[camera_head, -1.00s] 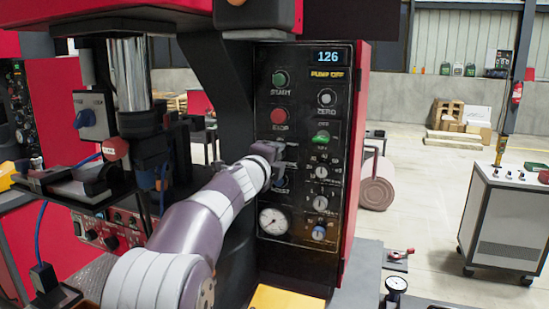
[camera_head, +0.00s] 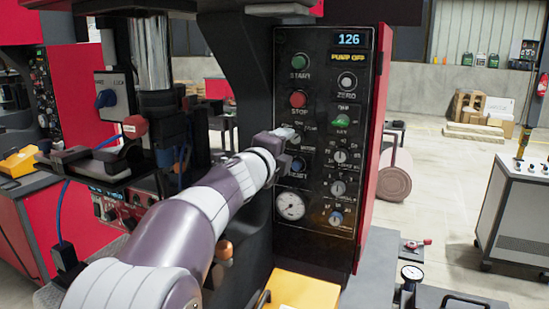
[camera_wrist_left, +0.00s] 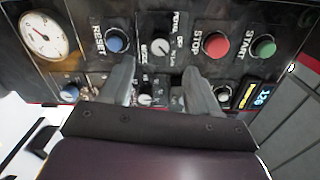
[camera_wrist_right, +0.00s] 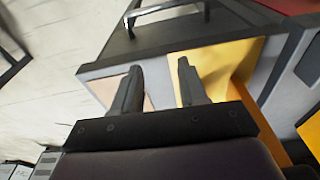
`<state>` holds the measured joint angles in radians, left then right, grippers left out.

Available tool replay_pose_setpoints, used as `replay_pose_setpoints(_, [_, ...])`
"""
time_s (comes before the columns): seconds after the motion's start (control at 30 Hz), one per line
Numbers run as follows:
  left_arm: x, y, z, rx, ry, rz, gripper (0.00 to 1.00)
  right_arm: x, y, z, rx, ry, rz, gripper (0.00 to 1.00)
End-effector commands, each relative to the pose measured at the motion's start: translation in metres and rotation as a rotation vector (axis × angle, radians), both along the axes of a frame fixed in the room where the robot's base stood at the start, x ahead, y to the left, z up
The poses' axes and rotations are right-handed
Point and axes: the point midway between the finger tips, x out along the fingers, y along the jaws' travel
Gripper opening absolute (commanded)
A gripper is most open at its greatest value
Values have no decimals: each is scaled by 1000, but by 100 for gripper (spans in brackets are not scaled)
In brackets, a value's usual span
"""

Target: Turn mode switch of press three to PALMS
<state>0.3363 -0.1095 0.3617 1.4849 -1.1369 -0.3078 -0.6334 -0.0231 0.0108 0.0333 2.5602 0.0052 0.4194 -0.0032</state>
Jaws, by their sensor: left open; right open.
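My left gripper (camera_wrist_left: 163,85) is open, fingers pointing at the panel on either side of the knob's line. Contact is not visible. In the head view my left gripper (camera_head: 285,142) hides the switch. My right gripper (camera_wrist_right: 158,88) is open and empty.
The panel also has a green START button (camera_head: 299,61), a pressure gauge (camera_head: 291,206) and several small knobs. The display (camera_head: 349,40) reads 126, with PUMP OFF below. A yellow block (camera_head: 303,291) lies below the panel. Open floor (camera_head: 440,185) is at right.

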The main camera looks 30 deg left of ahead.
Motion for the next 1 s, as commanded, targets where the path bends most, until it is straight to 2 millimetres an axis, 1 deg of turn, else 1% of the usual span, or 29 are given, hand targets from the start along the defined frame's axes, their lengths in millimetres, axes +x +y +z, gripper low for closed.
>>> replay_pose_setpoints(0.03, [-13, -1, 1, 0, -2, 1, 61, 0, 0, -1, 0, 0, 0, 43])
replay_pose_setpoints(0.1, [-27, -1, 1, 0, 0, 2, 61, 0, 0, -1, 0, 0, 0, 43])
replay_pose_setpoints(0.2, [-43, -3, 2, 1, 0, 0, 61, 0, 0, 0, 0, 0, 0, 43])
replay_pose_setpoints(0.3, [-53, -3, 2, 0, 1, 1, 61, 0, 0, 0, 0, 0, 0, 43])
replay_pose_setpoints(0.43, [-56, -3, 1, 0, 1, 0, 61, 0, 0, 0, 0, 0, 0, 43])
replay_pose_setpoints(1.0, [-56, -3, 2, 0, 1, -1, 61, 0, 0, 0, 0, 0, 0, 43])
